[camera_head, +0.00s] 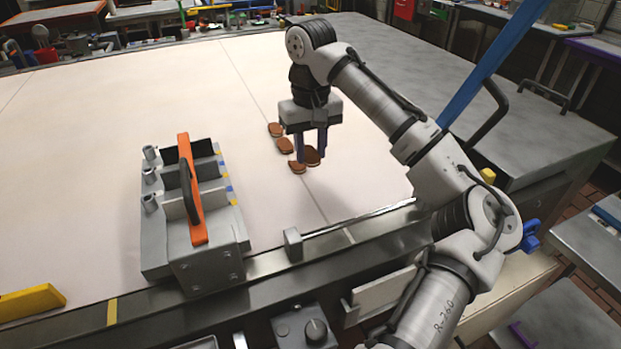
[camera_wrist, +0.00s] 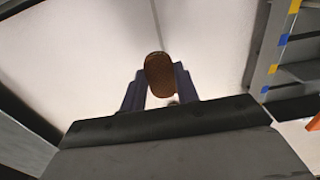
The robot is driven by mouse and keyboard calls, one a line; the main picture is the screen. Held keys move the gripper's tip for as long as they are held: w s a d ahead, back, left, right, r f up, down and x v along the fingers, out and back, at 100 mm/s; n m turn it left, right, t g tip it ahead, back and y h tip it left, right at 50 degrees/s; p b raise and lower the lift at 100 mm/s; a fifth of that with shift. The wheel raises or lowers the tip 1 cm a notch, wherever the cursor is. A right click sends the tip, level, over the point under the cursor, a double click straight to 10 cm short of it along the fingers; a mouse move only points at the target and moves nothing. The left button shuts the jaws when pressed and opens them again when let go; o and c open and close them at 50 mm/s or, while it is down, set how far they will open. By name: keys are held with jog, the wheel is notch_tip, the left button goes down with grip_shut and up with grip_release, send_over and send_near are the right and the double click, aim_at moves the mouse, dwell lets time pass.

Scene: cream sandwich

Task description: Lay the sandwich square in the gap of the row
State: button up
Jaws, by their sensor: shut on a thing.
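My gripper (camera_head: 311,158) points down over the pale belt and is shut on a brown oval sandwich (camera_head: 313,156). In the wrist view the held sandwich (camera_wrist: 159,75) sits between the dark blue fingers. Whether it touches the belt is unclear. Three similar brown sandwiches form a slanting row just left of the gripper: a far one (camera_head: 275,129), a middle one (camera_head: 285,146) and a near one (camera_head: 298,168). The row does not show in the wrist view. The gap in the row cannot be made out clearly; the gripper may hide part of the row.
A grey metal block with slots and an orange handle (camera_head: 191,190) stands left of the gripper at the belt's near edge. A metal rail (camera_head: 340,226) runs along that edge. The belt (camera_head: 90,110) is clear to the left. A grey worktop (camera_head: 420,70) lies to the right.

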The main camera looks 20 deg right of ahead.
aim_at(311, 190)
jog(key=shift+f, duration=3.95)
jog(key=shift+f, duration=0.15)
jog(key=o, duration=0.9)
notch_tip(311, 190, up, 12)
jog(key=shift+r, duration=0.2)
